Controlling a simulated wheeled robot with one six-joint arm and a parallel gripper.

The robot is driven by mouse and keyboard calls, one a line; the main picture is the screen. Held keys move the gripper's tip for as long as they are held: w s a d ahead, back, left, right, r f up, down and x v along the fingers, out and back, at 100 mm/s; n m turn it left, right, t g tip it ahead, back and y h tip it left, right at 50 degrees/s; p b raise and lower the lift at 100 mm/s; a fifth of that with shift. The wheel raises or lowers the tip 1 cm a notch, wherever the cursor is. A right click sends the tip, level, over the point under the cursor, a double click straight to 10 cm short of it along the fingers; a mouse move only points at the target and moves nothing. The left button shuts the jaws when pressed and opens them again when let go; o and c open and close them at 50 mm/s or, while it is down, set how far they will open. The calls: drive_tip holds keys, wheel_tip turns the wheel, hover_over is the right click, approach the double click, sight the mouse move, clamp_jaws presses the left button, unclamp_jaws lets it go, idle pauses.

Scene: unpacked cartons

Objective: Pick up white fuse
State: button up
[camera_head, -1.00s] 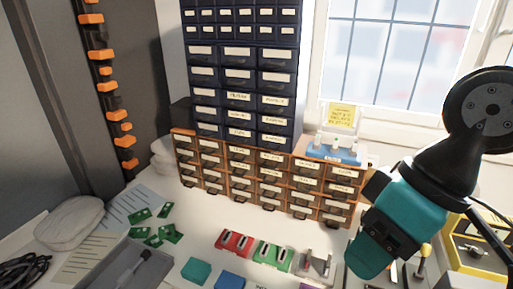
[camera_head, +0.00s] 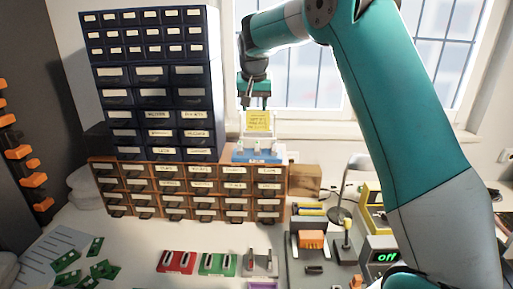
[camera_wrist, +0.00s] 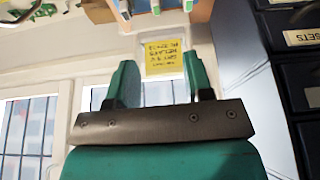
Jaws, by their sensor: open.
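Several small white fuses (camera_head: 258,146) stand upright in a blue holder (camera_head: 257,157) on top of the brown drawer cabinet. A yellow note (camera_head: 258,119) stands behind them. My gripper (camera_head: 255,104) is open and empty, pointing down above the note and the holder, apart from the fuses. In the wrist view the two green fingers (camera_wrist: 160,78) are spread on either side of the yellow note (camera_wrist: 164,58). The fuses' pale bodies with green parts (camera_wrist: 155,6) show only at the top edge, partly cut off.
A tall dark drawer cabinet (camera_head: 155,75) stands close to the left of my gripper. The brown drawers (camera_head: 185,190) lie below. Red (camera_head: 178,262) and green (camera_head: 217,263) holders sit on the white table. A window is behind.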

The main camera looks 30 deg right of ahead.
drive_tip(key=p, duration=0.4)
hover_over(257, 142)
drive_tip(key=s+a, duration=0.1)
drive_tip(key=s, duration=0.1)
wheel_tip(257, 142, down, 10)
drive_tip(key=shift+m, duration=0.3)
drive_tip(key=shift+s+a+p+x, duration=0.15)
drive_tip(key=shift+p+x, duration=0.8)
drive_tip(key=shift+x, duration=0.65)
drive_tip(key=shift+s+a+p+x, duration=0.15)
drive_tip(key=shift+p+x, duration=0.8)
drive_tip(key=shift+x, duration=0.7)
drive_tip(key=shift+f, duration=0.15)
drive_tip(key=shift+c, duration=0.5)
clamp_jaws()
